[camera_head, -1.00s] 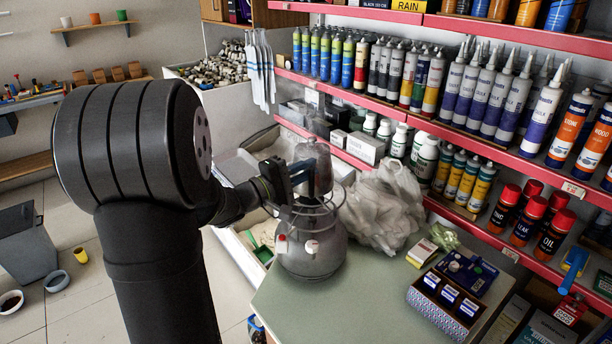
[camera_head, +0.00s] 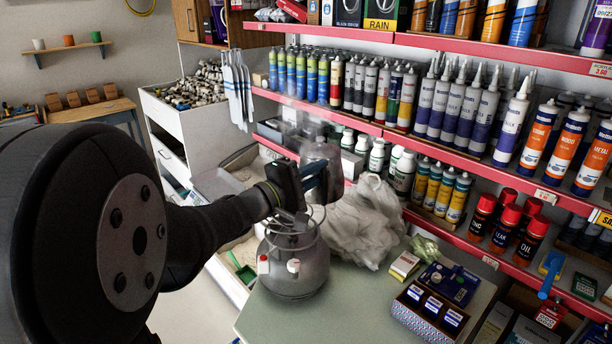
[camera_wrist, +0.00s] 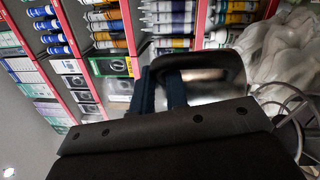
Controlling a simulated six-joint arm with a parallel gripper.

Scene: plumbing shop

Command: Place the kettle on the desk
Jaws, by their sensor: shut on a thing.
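My gripper (camera_head: 312,178) is shut on the kettle (camera_head: 328,165) and holds it in the air. The kettle is a blurred grey metal shape in the head view, partly hidden by the jaws. In the wrist view, its dark handle (camera_wrist: 232,66) and silver body (camera_wrist: 208,88) show by the jaws (camera_wrist: 160,92). The desk (camera_head: 345,318) is a pale green top below. A grey gas cylinder (camera_head: 297,272) with a wire collar stands on it, below and slightly left of the kettle.
A crumpled white plastic bag (camera_head: 365,222) lies on the desk behind the cylinder. A patterned box (camera_head: 430,312) and small boxes stand at the right. Red-edged shelves (camera_head: 400,135) with tubes and bottles rise behind. The desk's front middle is bare.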

